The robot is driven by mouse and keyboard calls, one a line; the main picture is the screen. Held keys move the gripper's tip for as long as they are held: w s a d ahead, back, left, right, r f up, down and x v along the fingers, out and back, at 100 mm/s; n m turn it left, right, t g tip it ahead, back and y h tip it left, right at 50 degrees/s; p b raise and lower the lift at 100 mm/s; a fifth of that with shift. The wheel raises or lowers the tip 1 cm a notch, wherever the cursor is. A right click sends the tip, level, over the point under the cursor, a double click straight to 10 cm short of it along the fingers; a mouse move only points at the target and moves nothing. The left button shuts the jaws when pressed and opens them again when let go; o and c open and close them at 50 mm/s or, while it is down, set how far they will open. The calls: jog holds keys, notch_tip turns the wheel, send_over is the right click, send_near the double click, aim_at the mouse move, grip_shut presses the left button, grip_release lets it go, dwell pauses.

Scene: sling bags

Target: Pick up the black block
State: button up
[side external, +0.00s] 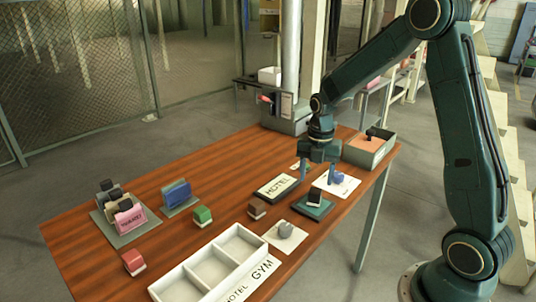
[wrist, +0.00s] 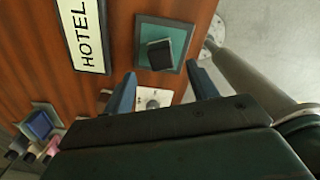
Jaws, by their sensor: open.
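The black block (side external: 315,196) stands on a small dark green pad (side external: 326,209) near the right edge of the wooden table. In the wrist view the black block (wrist: 159,54) and the green pad (wrist: 145,27) lie just beyond the fingertips. My gripper (side external: 318,174) is open and empty, above the table, with its fingers pointing down. In the wrist view the gripper (wrist: 162,84) has its two blue-grey fingers spread apart, with nothing between them. It does not touch the block.
A HOTEL sign (side external: 277,187) lies left of the pad. A blue block (side external: 338,178) on a white card sits close behind it. A brown block (side external: 257,208), a grey item (side external: 286,230) and a white compartment tray (side external: 240,245) are nearer the front. A grey bin (side external: 386,151) stands at the back right.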

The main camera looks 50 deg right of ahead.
aim_at(315, 190)
jog(key=shift+f, duration=1)
jog(key=shift+f, duration=0.1)
jog(key=shift+s+f, duration=0.1)
jog(key=shift+f, duration=2.4)
jog(key=shift+c, duration=0.2)
jog(key=c, duration=1.1)
jog(key=shift+r, duration=0.1)
notch_tip(315, 190, up, 20)
